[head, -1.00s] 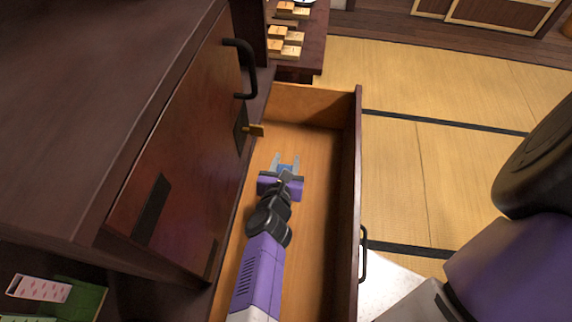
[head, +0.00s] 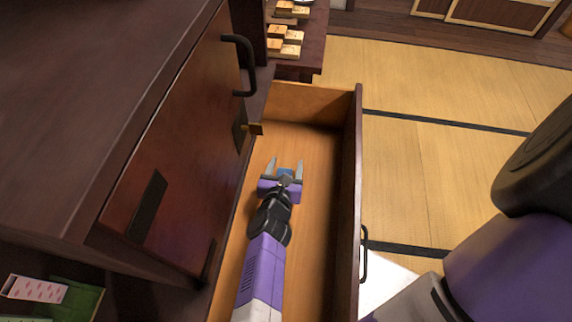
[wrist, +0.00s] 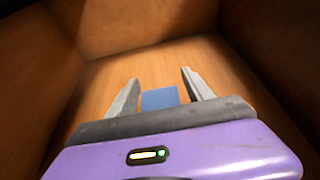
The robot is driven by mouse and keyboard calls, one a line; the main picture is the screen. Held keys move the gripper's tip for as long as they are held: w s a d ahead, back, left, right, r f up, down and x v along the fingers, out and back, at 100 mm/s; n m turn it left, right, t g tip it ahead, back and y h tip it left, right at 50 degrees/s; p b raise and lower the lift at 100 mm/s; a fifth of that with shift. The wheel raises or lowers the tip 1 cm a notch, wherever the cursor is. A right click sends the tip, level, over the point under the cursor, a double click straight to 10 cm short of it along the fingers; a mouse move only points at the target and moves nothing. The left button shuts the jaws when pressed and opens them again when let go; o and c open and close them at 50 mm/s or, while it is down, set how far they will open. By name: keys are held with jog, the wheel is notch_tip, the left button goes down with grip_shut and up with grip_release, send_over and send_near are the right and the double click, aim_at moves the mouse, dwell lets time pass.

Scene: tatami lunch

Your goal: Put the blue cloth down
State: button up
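The blue cloth (wrist: 160,98) shows in the wrist view as a small flat blue patch between my gripper's fingers. It also shows in the head view (head: 285,173), partly hidden by my gripper. My gripper (head: 285,164) is inside the open drawer (head: 357,190). In the wrist view its two fingers (wrist: 161,84) stand wide apart, with a gap on each side of the cloth. The cloth appears to lie on the wooden drawer floor; its near part is hidden behind the gripper body.
Drawer walls enclose my gripper on the sides and at the far end. A dark cabinet door (head: 180,160) with a black handle (head: 243,65) stands close on the left. Wooden blocks (head: 285,40) lie on a shelf beyond.

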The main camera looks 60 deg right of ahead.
jog(key=shift+r, duration=0.25)
jog(key=v, duration=1.2)
jog(key=shift+p, duration=0.35)
jog(key=shift+f, duration=0.15)
